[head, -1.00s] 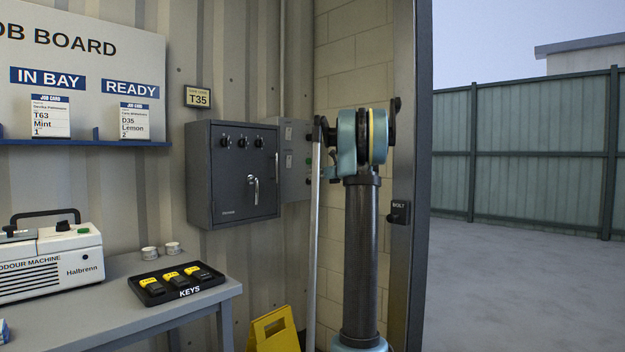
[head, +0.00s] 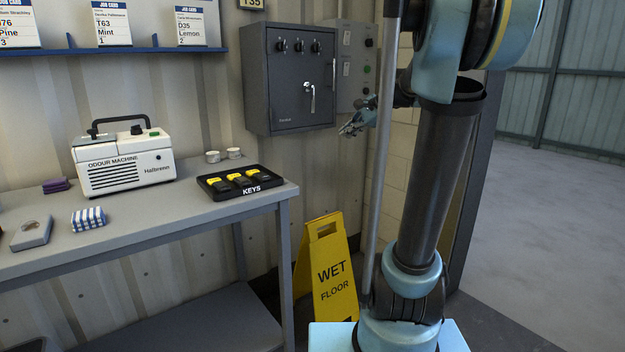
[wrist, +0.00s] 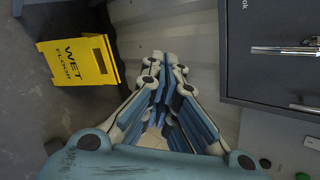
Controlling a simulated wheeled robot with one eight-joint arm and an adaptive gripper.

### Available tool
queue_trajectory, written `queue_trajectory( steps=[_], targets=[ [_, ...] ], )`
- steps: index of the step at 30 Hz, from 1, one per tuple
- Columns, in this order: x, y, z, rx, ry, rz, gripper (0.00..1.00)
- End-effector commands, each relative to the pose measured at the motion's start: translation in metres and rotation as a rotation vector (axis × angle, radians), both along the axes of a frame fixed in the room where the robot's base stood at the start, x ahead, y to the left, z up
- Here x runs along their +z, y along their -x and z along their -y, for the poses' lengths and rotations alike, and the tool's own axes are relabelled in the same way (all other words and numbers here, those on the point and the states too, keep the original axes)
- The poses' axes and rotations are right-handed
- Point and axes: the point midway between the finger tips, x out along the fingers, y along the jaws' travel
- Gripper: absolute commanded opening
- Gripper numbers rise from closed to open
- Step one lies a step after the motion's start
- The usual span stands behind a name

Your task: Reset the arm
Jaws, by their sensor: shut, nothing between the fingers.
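My gripper (head: 358,122) shows in the head view just right of the grey wall cabinet, held up in front of the wall with its fingers pointing left. In the wrist view my gripper (wrist: 165,68) has its fingers together with nothing between them. My arm stands at the right of the head view, its thick dark link rising from a pale blue base. The grey cabinet (head: 262,90) is shut, with several knobs and a handle; it also shows at the upper right of the wrist view (wrist: 240,75).
A yellow wet-floor sign (head: 335,280) stands close left of my arm's base. A table (head: 160,232) at left holds the odour machine (head: 125,160), a black key tray (head: 215,193) with yellow-tagged keys, and smaller items. Open floor (head: 560,250) lies to the right.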

Motion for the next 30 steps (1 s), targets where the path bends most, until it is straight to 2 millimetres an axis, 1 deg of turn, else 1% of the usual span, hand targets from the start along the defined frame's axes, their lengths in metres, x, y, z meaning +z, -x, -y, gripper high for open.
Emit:
queue_trajectory(
  steps=[1, 6, 8, 12, 14, 15, 18, 20, 21, 24, 27, 30],
  targets=[
    [-0.013, 0.022, -0.004, 0.049, 0.060, 0.010, 0.00],
    [-0.058, 0.088, -0.007, 0.221, 0.266, 0.044, 0.00],
    [-0.075, 0.111, -0.006, 0.286, 0.337, 0.052, 0.00],
    [-0.114, 0.162, 0.000, 0.439, 0.496, 0.070, 0.00],
    [-0.130, 0.183, 0.004, 0.507, 0.561, 0.076, 0.00],
    [-0.142, 0.197, 0.007, 0.553, 0.603, 0.079, 0.00],
    [-0.171, 0.231, 0.016, 0.670, 0.708, 0.083, 0.00],
    [-0.188, 0.251, 0.023, 0.741, 0.769, 0.084, 0.00],
    [-0.199, 0.264, 0.027, 0.790, 0.807, 0.084, 0.00],
    [-0.225, 0.292, 0.039, 0.902, 0.895, 0.080, 0.00],
    [-0.247, 0.313, 0.050, 0.996, 0.965, 0.075, 0.00],
    [-0.261, 0.327, 0.059, 1.062, 1.011, 0.069, 0.00]
  ],
)
